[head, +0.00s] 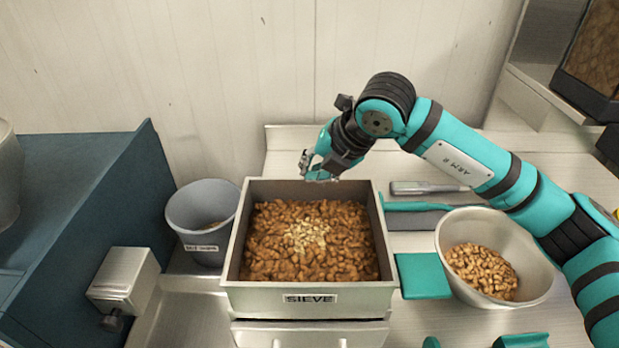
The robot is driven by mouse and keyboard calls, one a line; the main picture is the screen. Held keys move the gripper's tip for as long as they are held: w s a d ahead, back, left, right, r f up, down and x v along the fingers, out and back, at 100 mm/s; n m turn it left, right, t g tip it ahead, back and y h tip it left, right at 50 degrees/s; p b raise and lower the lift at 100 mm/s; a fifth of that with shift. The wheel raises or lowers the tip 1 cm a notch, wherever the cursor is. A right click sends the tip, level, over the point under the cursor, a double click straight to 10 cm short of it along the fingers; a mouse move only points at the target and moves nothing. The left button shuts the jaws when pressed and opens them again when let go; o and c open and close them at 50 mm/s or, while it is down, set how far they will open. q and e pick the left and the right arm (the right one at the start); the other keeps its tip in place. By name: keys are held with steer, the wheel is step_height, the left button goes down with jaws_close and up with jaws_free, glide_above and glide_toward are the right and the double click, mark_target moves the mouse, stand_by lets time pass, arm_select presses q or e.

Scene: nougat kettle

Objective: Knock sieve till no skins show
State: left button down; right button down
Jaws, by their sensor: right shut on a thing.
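The metal sieve (234,240), a square box labelled SIEVE, stands in the middle of the head view. It holds brown, skin-coloured nuts (345,245) across most of its area, with a small patch of paler nuts (308,236) near the middle. My right gripper (318,172) is at the sieve's back rim and shut; it appears to hold that rim, though the arm partly hides the contact. My left gripper is not in view.
A grey labelled bucket (203,253) stands left of the sieve. A pale bowl of nuts (527,276), a teal square (422,276) and a metal-handled tool (428,188) lie to the right. A metal block (122,276) is at front left.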

steer(key=shift+f, duration=0.1)
steer(key=shift+w+d+r+p, duration=0.1)
steer(key=shift+w+r+p, duration=0.15)
steer(key=shift+r, duration=0.45)
steer(key=shift+w+r+p, duration=0.15)
steer(key=shift+r+p, duration=0.15)
steer(key=shift+r, duration=0.35)
steer(key=shift+w+r+p, duration=0.2)
steer(key=shift+r+p, duration=0.15)
steer(key=shift+r, duration=0.45)
steer(key=shift+w+r+p, duration=0.2)
steer(key=shift+r+p, duration=0.2)
steer(key=shift+r, duration=0.45)
steer(key=shift+w+r+p, duration=0.2)
steer(key=shift+r+p, duration=0.15)
steer(key=shift+r, duration=0.45)
